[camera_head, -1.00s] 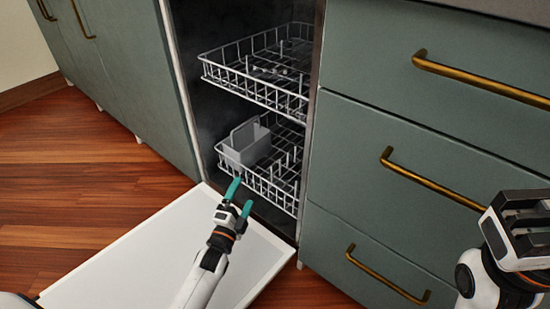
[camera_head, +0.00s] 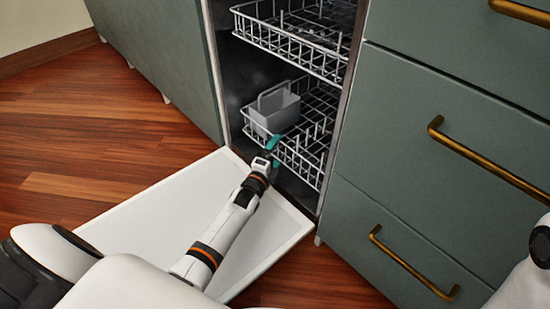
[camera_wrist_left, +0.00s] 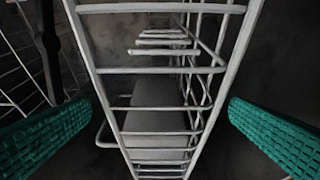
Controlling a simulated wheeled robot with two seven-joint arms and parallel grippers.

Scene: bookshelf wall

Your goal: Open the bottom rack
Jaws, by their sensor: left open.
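The bottom rack (camera_head: 318,135) is a white wire basket low inside the open dishwasher, below the upper rack. A grey caddy (camera_head: 277,112) sits at its left front. My left gripper (camera_head: 272,152) is at the rack's front, with teal fingertips close to the wires. In the left wrist view, the rack's white wires (camera_wrist_left: 160,71) run between the two spread teal fingers of the left gripper (camera_wrist_left: 160,132). The fingers stand apart from the wires. My right gripper is out of view; only part of my right arm shows at the right edge.
The dishwasher door (camera_head: 150,205) is folded down flat, beneath my left arm. The upper rack (camera_head: 300,38) hangs above. Green drawers with brass handles (camera_head: 480,160) stand to the right. Wooden floor (camera_head: 95,130) is clear on the left.

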